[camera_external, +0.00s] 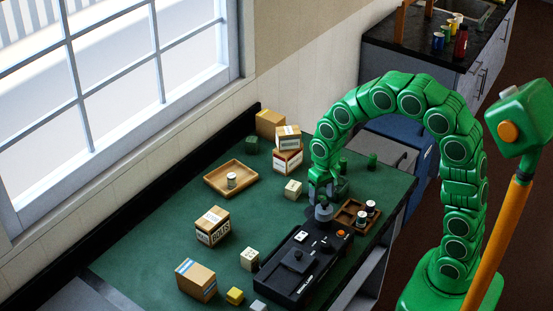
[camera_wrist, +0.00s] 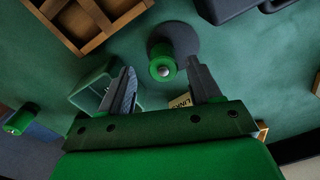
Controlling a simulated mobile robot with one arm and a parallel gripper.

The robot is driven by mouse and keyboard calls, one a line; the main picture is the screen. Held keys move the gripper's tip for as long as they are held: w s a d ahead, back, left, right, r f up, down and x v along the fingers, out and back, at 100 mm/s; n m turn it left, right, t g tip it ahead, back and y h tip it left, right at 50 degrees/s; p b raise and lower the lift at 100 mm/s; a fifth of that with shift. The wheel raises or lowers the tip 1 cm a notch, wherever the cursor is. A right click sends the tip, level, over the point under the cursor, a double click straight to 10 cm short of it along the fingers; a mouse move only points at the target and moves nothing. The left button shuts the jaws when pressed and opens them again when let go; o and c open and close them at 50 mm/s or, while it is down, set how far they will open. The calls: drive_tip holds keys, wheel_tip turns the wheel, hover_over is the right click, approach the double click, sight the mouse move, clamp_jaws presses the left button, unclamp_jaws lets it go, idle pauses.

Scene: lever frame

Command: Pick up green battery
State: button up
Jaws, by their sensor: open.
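A green battery (camera_wrist: 162,68) with a silver tip shows in the wrist view, against a dark grey round piece (camera_wrist: 178,38). My gripper (camera_wrist: 160,72) is open, its two grey fingers apart on either side of the battery and not closed on it. In the external view my gripper (camera_external: 321,196) points down over the table beside the grey round piece (camera_external: 323,213); this battery cannot be made out there. Another green cylinder (camera_wrist: 20,119) lies at the left of the wrist view.
A wooden compartment tray (camera_external: 343,216) with batteries is right of my gripper; it also shows in the wrist view (camera_wrist: 86,44). A black console (camera_external: 291,277) lies in front. A green open box (camera_wrist: 88,92) is close to one finger. Boxes and a wooden tray (camera_external: 213,180) stand left.

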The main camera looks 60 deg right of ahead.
sight(321, 197)
drive_tip(key=f, duration=0.4)
drive_tip(key=shift+a+f, duration=0.15)
drive_tip(key=shift+a, duration=0.2)
drive_tip(key=shift+c, duration=0.2)
drive_tip(key=c, duration=1.1)
